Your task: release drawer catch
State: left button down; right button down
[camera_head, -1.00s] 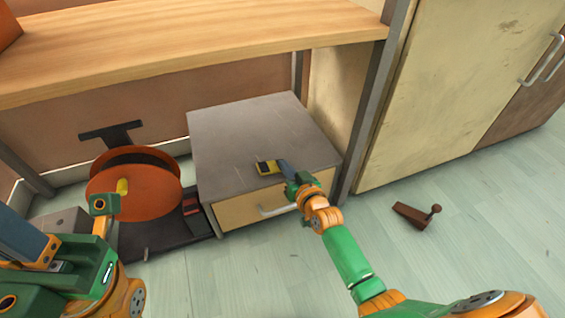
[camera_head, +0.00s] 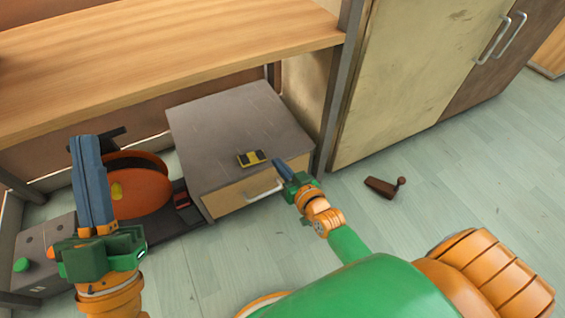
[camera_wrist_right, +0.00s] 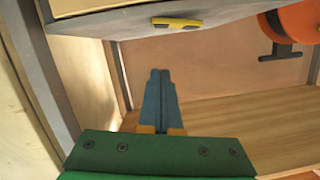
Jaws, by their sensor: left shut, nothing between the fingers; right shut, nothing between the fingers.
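The yellow and black catch (camera_head: 251,158) lies on the front edge of the grey top of the drawer cabinet (camera_head: 225,120). Its yellow side also shows at the top of the right wrist view (camera_wrist_right: 177,23). The drawer front (camera_head: 232,196) below it is pale wood with a silver bar handle (camera_head: 264,192), and looks closed. My right gripper (camera_head: 280,164) is shut and empty, just right of the catch and apart from it; its blue fingers (camera_wrist_right: 160,75) show in the wrist view. My left gripper (camera_head: 84,140) is shut and empty, fingers up, at the left, away from the cabinet.
A wooden bench top (camera_head: 170,50) overhangs the cabinet from behind. An orange drum-like disc (camera_head: 140,192) stands left of the cabinet, partly behind my left gripper. A grey box with a green button (camera_head: 21,265) is at far left. A brown wedge (camera_head: 381,187) lies on the open floor at right.

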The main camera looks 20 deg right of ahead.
pick_arm(q)
jog(key=w+f, duration=0.1)
jog(key=f+g, duration=0.1)
jog(key=w+f+g+y, duration=0.1)
jog(key=f, duration=0.1)
jog(key=shift+w+n, duration=0.3)
jog(key=shift+w, duration=0.05)
pick_arm(e)
jog(key=shift+s+r, duration=0.15)
jog(key=shift+s, duration=0.45)
pick_arm(q)
jog(key=shift+r, duration=0.1)
